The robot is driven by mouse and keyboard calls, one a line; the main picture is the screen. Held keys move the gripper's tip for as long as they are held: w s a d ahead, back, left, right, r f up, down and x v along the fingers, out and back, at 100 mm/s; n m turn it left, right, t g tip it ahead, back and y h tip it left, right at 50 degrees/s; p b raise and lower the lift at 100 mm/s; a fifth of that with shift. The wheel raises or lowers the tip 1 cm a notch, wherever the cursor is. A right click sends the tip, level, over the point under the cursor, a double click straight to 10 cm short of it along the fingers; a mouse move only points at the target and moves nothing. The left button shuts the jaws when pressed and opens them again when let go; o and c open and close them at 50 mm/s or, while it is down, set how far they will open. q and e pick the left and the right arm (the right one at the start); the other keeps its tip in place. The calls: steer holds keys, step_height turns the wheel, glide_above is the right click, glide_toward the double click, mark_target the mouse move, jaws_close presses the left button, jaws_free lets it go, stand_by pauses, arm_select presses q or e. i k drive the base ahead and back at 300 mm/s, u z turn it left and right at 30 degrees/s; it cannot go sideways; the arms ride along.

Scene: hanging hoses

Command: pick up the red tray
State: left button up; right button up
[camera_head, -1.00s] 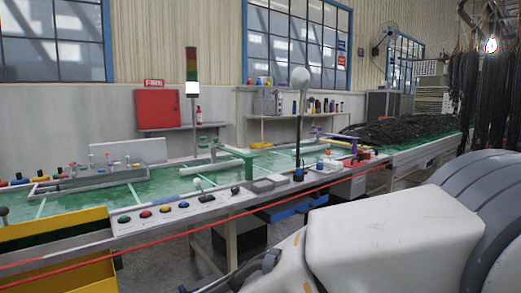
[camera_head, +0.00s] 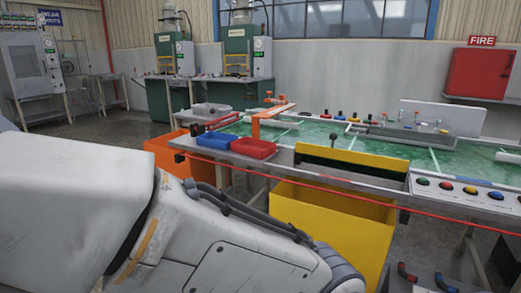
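The red tray (camera_head: 253,149) is a shallow open bin at the near left edge of the green-topped worktable (camera_head: 291,138). It sits just right of a similar blue tray (camera_head: 217,141). An orange bracket (camera_head: 256,128) stands right behind it. The red tray looks empty, though its inside shows only partly. Neither of my grippers is in view. A large white arm part of mine fills the lower left, well in front of the trays.
A yellow bin (camera_head: 331,226) stands at the table's front, right of the trays. An orange box (camera_head: 174,157) is at the table's left end. A red rail (camera_head: 310,184) runs along the front edge. Buttons (camera_head: 446,187) sit at right. Open floor lies at far left.

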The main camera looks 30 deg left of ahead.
mark_target(253, 147)
steer(key=k, duration=0.55)
steer(key=u, duration=0.7)
steer(key=i, duration=0.9)
steer(key=u, duration=0.45)
steer(key=i, duration=0.85)
steer(key=z, duration=0.1)
